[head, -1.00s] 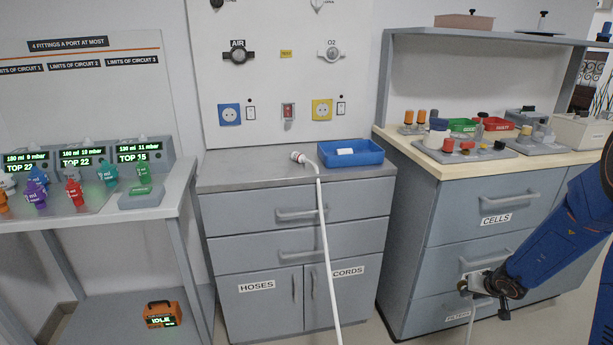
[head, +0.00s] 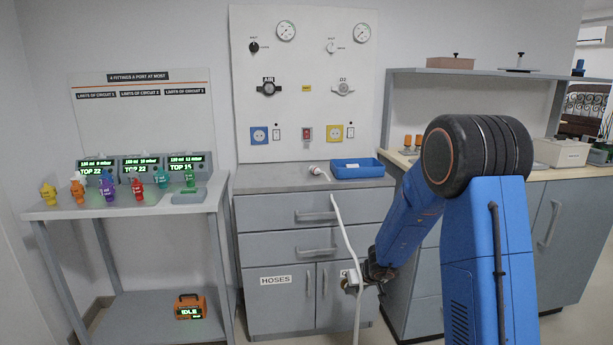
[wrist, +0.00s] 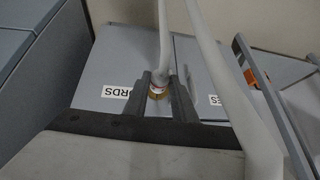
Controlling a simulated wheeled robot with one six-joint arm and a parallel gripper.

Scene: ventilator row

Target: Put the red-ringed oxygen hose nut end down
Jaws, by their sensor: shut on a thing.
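My gripper (head: 354,283) is low in front of the cords door of the middle cabinet. The wrist view shows the gripper (wrist: 161,84) shut on a white hose end with a brass-coloured nut (wrist: 156,95). A thin reddish band seems to show just above the nut, and the held hose (wrist: 164,40) runs away from it. A second white hose (head: 345,235) hangs down the cabinet front, close beside the gripper; it also crosses the right of the wrist view (wrist: 222,75). A white hose end (head: 317,171) lies on the grey worktop (head: 270,182).
A blue tray (head: 358,170) stands on the worktop, right of the loose hose end. The wall panel above carries the AIR outlet (head: 268,87) and O2 outlet (head: 343,87). An orange unit (head: 189,307) sits on the lower shelf at left. The worktop's left part is clear.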

